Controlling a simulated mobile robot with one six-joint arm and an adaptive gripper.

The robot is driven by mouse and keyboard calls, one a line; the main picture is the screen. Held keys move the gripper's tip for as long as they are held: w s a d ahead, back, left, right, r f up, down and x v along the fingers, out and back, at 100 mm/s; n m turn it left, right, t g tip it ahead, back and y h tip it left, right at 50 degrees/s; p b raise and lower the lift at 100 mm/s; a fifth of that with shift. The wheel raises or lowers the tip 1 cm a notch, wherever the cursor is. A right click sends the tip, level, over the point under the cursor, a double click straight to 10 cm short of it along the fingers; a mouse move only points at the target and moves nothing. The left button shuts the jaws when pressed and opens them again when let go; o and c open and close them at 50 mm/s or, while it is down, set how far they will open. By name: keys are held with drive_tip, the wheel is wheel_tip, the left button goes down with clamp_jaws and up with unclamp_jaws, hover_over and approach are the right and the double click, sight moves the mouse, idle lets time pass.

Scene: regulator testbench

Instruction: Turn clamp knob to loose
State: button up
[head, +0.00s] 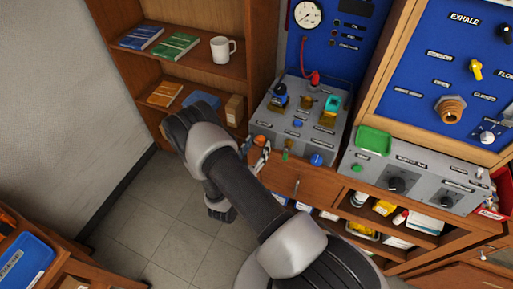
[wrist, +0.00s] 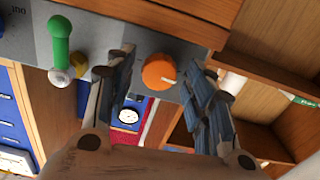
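The orange knob (wrist: 158,72), likely the clamp knob, is on the front face of a grey panel in the wrist view. It has a short white pointer line, aimed toward the right finger. In the head view it is a small orange spot (head: 259,140) at the left of the grey test box's front. My gripper (wrist: 163,68) is open, one finger on each side of the knob as seen in the wrist view. There is a gap at both sides; I cannot tell how far the fingertips reach along it. In the head view my arm hides much of the gripper.
A green-handled lever (wrist: 60,40) stands beside the knob, left of the fingers in the wrist view. A blue knob (head: 316,159) is farther right on the box front. A wooden shelf (head: 200,62) with books and a white mug (head: 222,48) stands behind.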

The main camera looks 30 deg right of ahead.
idle(0.3)
drive_tip(key=v, duration=1.2)
